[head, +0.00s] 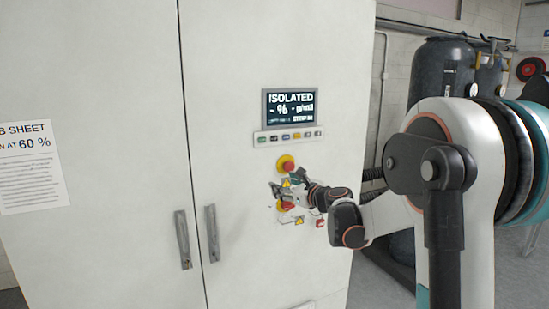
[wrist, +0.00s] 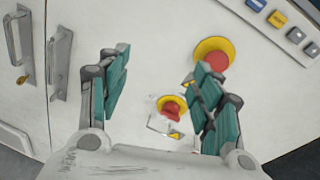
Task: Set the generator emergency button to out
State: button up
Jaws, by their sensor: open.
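The emergency button, a red mushroom head on a round yellow plate, is on the white cabinet front below the display in the head view (head: 287,164). It also shows at the upper right in the wrist view (wrist: 217,60), partly covered by my right finger. My gripper (head: 281,188) is just below the button in the head view. In the wrist view my gripper (wrist: 162,78) is open and empty, its two green-padded fingers wide apart. The button is beside the right finger, outside the gap; I cannot tell if they touch, or if the button is in or out.
A red handle on a yellow disc (wrist: 171,108) lies between the fingers, below the button. A display (head: 291,107) reading ISOLATED and a row of small coloured buttons (head: 288,136) are above. Door handles (head: 183,240) are at the left. Dark tanks (head: 440,70) stand at the right.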

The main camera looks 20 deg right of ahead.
aim_at(290, 167)
jog(key=w+d+m+t+h+p, duration=0.2)
jog(key=d+m, duration=0.4)
jog(key=d, duration=0.3)
jog(key=w, duration=1.3)
jog(key=shift+a+r, duration=0.15)
jog(key=shift+a, duration=0.05)
jog(key=shift+c, duration=0.5)
